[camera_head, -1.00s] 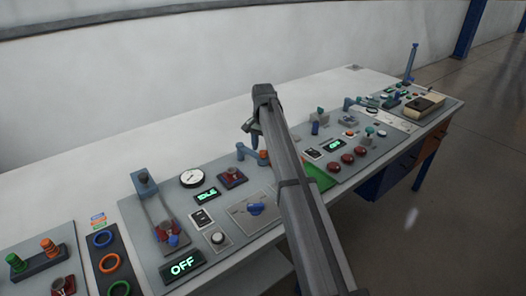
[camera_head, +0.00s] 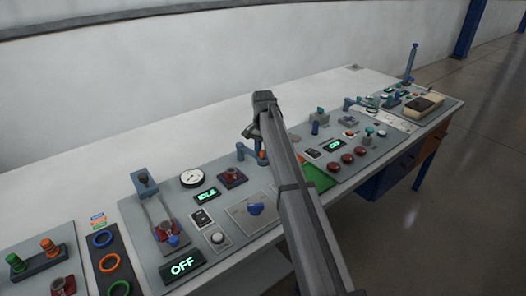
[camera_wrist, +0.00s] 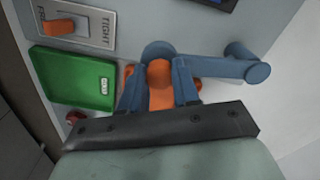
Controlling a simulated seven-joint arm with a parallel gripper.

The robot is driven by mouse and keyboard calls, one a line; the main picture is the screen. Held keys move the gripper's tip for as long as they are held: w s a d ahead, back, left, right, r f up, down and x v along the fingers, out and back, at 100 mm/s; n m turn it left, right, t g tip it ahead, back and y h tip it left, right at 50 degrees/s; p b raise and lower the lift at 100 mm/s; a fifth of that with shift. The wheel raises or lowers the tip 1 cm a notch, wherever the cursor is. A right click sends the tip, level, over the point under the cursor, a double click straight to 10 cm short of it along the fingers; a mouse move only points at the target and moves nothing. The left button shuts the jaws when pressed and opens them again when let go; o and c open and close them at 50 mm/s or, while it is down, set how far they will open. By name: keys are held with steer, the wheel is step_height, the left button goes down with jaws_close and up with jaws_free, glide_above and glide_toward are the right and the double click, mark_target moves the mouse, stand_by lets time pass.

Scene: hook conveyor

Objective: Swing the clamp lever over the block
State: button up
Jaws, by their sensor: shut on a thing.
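The blue clamp lever (camera_wrist: 215,68) shows in the wrist view, with a round post at its right end. Its left end lies at my gripper. It is small in the head view, where its blue post (camera_head: 241,151) stands left of my gripper (camera_head: 260,147). In the wrist view my gripper (camera_wrist: 160,77) has its two blue fingers on either side of an orange knob (camera_wrist: 159,73) at the lever's left end, and is shut on it. Orange-red parts, perhaps the block (camera_wrist: 193,85), show beside and under the fingers. They are mostly hidden, so I cannot tell how the lever sits over them.
A green tray (camera_wrist: 75,78) and an orange switch on a plate (camera_wrist: 62,27) lie left of the lever in the wrist view. The head view shows a gauge (camera_head: 192,178), a blue knob (camera_head: 255,209) and red buttons (camera_head: 347,158) on the panels.

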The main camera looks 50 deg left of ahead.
jaws_close()
steer(key=shift+s, duration=0.15)
steer(key=shift+s+d+m, duration=0.15)
steer(key=shift+s+m, duration=0.6)
steer(key=shift+m, duration=0.05)
steer(key=s+a+m, duration=0.1)
steer(key=s+m, duration=0.4)
steer(key=s+a+m, duration=0.1)
steer(key=s+m, duration=0.1)
steer(key=s, duration=0.1)
steer(key=shift+a, duration=0.3)
steer(key=shift+s+a+m, duration=0.45)
steer(key=shift+s+m, duration=0.05)
steer(key=shift+m, duration=0.3)
steer(key=shift+s+a+m, duration=0.45)
steer(key=shift+s+m, duration=0.05)
steer(key=shift+m, duration=0.3)
steer(key=shift+a, duration=0.1)
steer(key=o, duration=0.7)
jaws_free()
steer(key=shift+o, duration=0.2)
steer(key=shift+r, duration=0.15)
